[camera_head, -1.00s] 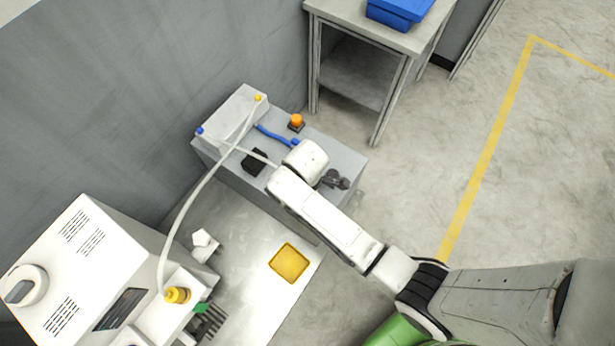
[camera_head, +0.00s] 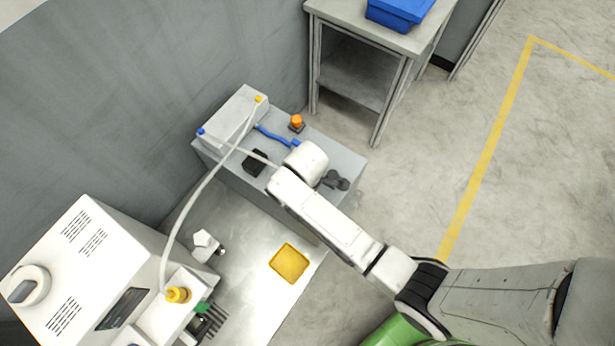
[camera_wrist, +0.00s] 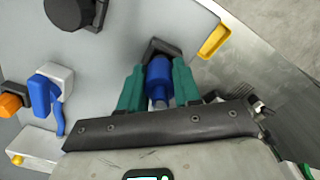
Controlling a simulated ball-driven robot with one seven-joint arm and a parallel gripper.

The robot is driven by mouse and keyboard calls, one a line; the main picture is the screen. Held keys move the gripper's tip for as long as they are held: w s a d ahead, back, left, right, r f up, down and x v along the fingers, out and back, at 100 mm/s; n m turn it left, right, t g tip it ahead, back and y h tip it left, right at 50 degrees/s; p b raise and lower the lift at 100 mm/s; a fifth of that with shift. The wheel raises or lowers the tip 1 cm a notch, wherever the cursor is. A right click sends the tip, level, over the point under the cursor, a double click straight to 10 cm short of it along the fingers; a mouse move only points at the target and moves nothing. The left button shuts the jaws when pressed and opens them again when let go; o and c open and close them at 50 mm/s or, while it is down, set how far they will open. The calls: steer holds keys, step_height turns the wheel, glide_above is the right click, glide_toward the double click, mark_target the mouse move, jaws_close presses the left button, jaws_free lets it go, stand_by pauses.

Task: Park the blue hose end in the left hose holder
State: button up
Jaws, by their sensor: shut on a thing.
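My gripper (camera_wrist: 159,88) has green fingers shut around the blue hose end (camera_wrist: 158,78). A black holder (camera_wrist: 157,47) shows right behind the hose end in the wrist view. I cannot tell whether the hose end is seated in it or only in front of it. In the head view my white wrist hides the gripper and the hose end above the grey bench (camera_head: 345,160). A pale hose (camera_head: 252,155) runs from a blue fitting (camera_head: 200,131) towards my wrist.
A blue part on a white block (camera_wrist: 45,95) and an orange button (camera_head: 296,121) stand near the gripper. A dark knob (camera_head: 335,180) is at the right. A second pale hose (camera_head: 180,215) arches from a yellow fitting (camera_head: 177,295). A yellow tray (camera_head: 289,263) lies below.

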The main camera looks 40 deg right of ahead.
steer(key=shift+f+b, duration=0.45)
steer(key=shift+f, duration=0.2)
steer(key=o, duration=0.8)
steer(key=shift+c, duration=0.2)
steer(key=shift+r, duration=0.1)
step_height(320, 180, up, 9)
steer(key=p, duration=0.9)
steer(key=shift+f, duration=0.2)
steer(key=shift+r+p, duration=0.8)
steer(key=shift+r, duration=0.4)
